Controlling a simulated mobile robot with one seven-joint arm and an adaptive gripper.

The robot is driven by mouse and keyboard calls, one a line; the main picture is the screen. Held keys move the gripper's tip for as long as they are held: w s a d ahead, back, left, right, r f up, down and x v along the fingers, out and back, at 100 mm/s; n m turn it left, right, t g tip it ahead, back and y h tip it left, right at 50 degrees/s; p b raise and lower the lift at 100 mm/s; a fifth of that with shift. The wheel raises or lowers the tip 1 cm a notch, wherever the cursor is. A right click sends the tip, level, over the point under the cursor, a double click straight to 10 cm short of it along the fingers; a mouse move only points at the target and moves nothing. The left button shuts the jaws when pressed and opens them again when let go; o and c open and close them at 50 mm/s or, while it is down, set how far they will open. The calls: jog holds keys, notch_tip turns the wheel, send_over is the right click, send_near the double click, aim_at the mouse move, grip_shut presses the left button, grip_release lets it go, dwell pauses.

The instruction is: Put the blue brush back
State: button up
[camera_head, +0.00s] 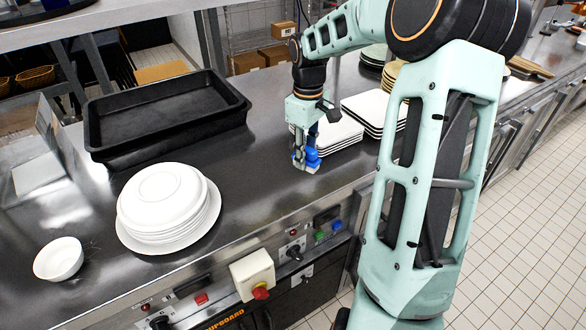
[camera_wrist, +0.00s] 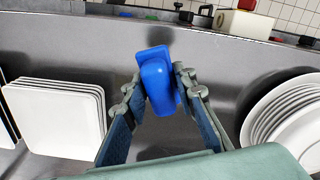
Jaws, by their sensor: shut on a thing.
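The blue brush (camera_head: 312,158) is between the fingers of my gripper (camera_head: 305,165), low over the steel counter near its front edge. In the wrist view the brush (camera_wrist: 157,82) shows as a bright blue block with a raised middle. Both fingertips of my gripper (camera_wrist: 158,92) press against its sides, so the gripper is shut on it. I cannot tell whether the brush touches the counter. Its underside and any bristles are hidden.
A stack of round white plates (camera_head: 165,205) and a white bowl (camera_head: 58,259) stand to the left. Black trays (camera_head: 165,115) lie behind. Square white plates (camera_head: 340,132) stand close behind my gripper. Bare counter (camera_head: 255,190) lies between gripper and round plates.

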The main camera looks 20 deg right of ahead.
jog(key=w+f, duration=0.1)
jog(key=f, duration=0.1)
jog(key=w+a+f, duration=0.1)
jog(key=w+f, duration=0.3)
jog(key=shift+a, duration=0.25)
notch_tip(320, 180, down, 3)
jog(key=shift+f+p, duration=0.1)
jog(key=shift+p, duration=0.45)
jog(key=o, duration=1)
notch_tip(320, 180, up, 12)
jog(key=shift+b, duration=0.45)
